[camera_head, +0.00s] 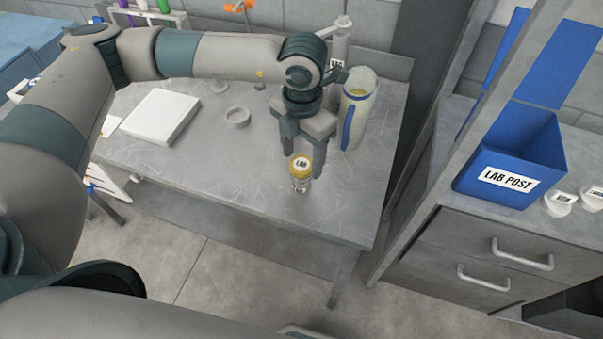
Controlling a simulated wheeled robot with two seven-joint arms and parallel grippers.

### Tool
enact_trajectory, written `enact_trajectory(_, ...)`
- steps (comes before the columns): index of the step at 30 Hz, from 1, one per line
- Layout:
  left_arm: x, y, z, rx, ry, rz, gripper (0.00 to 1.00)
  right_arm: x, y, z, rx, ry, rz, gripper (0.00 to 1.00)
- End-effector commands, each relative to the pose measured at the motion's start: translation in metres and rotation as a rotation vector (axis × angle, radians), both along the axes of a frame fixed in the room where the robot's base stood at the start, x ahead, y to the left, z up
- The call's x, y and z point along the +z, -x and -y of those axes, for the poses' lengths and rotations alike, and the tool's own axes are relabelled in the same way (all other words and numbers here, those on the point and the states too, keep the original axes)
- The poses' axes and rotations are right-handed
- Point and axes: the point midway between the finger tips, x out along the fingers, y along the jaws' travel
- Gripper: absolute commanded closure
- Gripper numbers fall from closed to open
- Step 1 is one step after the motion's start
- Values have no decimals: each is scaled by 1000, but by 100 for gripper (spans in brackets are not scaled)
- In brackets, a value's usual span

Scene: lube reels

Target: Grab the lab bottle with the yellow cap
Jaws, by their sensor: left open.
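The lab bottle with the yellow cap (301,172) stands upright on the grey table, near its front right part. It is small and clear below the cap, and a dark label mark shows on the cap top. My left gripper (302,160) points down over the table, directly at the bottle. Its fingers are open, one to the left of the bottle and one to the right and slightly behind. I cannot tell whether either finger touches the bottle. My right gripper does not show.
A tall pale container with a blue stripe (355,112) stands right behind the gripper. A grey bottle (341,45) is farther back. A white flat box (160,116) and a small round dish (237,117) lie left. A blue LAB POST bin (515,160) sits on the right cabinet.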

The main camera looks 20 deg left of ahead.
Motion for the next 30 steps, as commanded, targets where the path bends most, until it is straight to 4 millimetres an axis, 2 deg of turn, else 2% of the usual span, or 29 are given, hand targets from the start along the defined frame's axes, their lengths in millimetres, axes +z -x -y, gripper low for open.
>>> enact_trajectory(11, -4, 0, -1, 1, -1, -4, 42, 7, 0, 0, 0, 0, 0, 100)
enact_trajectory(21, -38, -3, -4, 2, -1, -4, 42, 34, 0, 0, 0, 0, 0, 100)
enact_trajectory(25, -49, -3, -4, 1, -1, -2, 42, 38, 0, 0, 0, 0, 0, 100)
enact_trajectory(30, -52, -4, -4, 1, 0, -1, 42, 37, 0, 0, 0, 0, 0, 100)
